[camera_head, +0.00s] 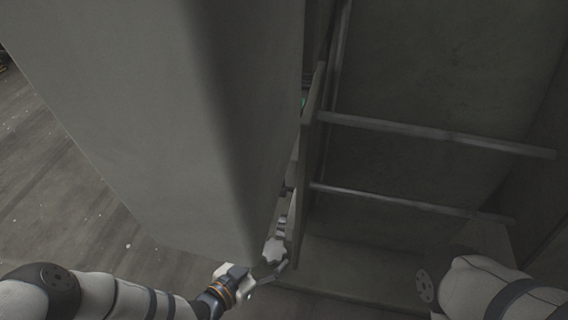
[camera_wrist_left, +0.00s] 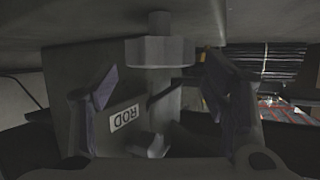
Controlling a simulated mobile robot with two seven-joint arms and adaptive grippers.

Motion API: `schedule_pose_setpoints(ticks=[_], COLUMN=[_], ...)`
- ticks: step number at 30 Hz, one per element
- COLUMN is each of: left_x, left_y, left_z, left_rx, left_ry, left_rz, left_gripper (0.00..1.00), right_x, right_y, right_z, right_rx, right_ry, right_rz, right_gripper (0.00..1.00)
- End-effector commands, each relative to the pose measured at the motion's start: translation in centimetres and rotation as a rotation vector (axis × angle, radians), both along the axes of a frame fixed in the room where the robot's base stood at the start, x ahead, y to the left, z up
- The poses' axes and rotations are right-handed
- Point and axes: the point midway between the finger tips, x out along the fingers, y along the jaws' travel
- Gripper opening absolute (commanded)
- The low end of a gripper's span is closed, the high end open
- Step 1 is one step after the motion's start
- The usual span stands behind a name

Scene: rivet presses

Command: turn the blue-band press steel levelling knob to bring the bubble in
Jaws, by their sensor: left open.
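In the head view a pale star-shaped knob (camera_head: 274,250) sits low beside a large grey panel. My left gripper (camera_head: 282,246) is at this knob, with its fingers around or beside it; I cannot tell if they touch it. In the left wrist view my left gripper (camera_wrist_left: 158,82) is open, one finger on each side. A grey faceted knob on a vertical stem (camera_wrist_left: 160,50) stands between and beyond the fingertips, under a grey surface. No blue band can be made out. A tiny green spot (camera_head: 302,103) shows in the slot; I cannot tell if it is the bubble.
A large grey panel (camera_head: 150,110) fills the left of the head view and hides what is behind it. Two horizontal bars (camera_head: 430,133) cross a dark recess at right. A plate with an upside-down "ROD" label (camera_wrist_left: 124,118) stands behind the fingers. Floor shows at left.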

Motion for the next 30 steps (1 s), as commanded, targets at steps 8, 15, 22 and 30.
schedule_pose_setpoints(ticks=[8, 15, 22, 30], left_x=[2.0, 1.9, 1.9, 1.8], left_y=[-1.8, -1.9, -1.8, -2.0], left_z=[-1.2, -1.1, -1.1, -1.1], left_rx=[0.001, 0.000, 0.000, -0.002], left_ry=[0.002, 0.003, 0.003, 0.003], left_rz=[0.000, 0.000, 0.000, 0.029], left_gripper=[0.68, 0.62, 0.20, 0.20], right_x=[0.2, 0.2, 0.2, 0.2], right_y=[0.2, 0.2, 0.2, 0.2], right_z=[-1.1, -1.1, -1.1, -0.8], right_rx=[0.005, 0.005, 0.005, 0.004], right_ry=[-0.003, -0.002, -0.003, -0.002], right_rz=[0.002, 0.002, 0.002, 0.002], right_gripper=[0.40, 0.40, 0.40, 0.40])
